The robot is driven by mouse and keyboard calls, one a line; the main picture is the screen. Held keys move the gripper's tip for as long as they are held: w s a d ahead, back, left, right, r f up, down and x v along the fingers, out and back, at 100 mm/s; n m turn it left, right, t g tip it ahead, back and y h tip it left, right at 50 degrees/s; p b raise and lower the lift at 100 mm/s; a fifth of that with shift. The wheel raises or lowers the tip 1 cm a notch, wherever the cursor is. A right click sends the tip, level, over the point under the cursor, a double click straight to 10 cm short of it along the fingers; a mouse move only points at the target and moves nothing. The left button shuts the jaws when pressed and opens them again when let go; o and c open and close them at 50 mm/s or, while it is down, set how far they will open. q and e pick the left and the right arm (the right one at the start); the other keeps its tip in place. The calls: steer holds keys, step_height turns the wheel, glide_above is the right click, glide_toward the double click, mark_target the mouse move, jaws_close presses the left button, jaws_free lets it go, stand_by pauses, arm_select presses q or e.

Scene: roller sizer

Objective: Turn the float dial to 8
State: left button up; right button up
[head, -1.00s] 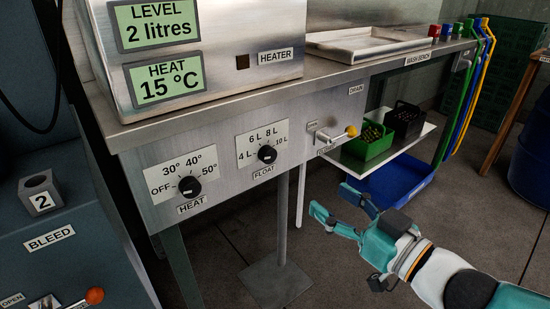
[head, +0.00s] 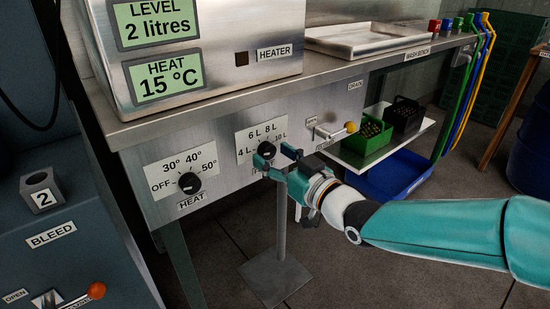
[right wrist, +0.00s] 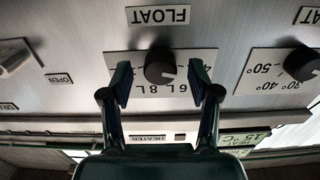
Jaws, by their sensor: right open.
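The float dial (head: 267,149) is a black round knob on a white scale plate (head: 246,143) marked 4 L to 10 L, on the steel bench front. In the right wrist view the knob (right wrist: 160,67) sits between the tips of my open right gripper (right wrist: 160,76), with a gap showing on each side. In the head view my right gripper (head: 277,157) is at the dial and partly covers its plate and the FLOAT label. I cannot make out where the dial's pointer stands. My left gripper is not in view.
The heat dial (head: 189,183) is to the left of the float dial. The drain lever (head: 340,130) with a yellow knob is to the right. The level display (head: 157,25) reads 2 litres. A shelf with a green crate (head: 369,139) is at right.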

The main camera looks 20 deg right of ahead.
steer(key=shift+w+a, duration=0.1)
steer(key=shift+w, duration=0.1)
steer(key=c, duration=1.2)
steer(key=shift+o, duration=0.2)
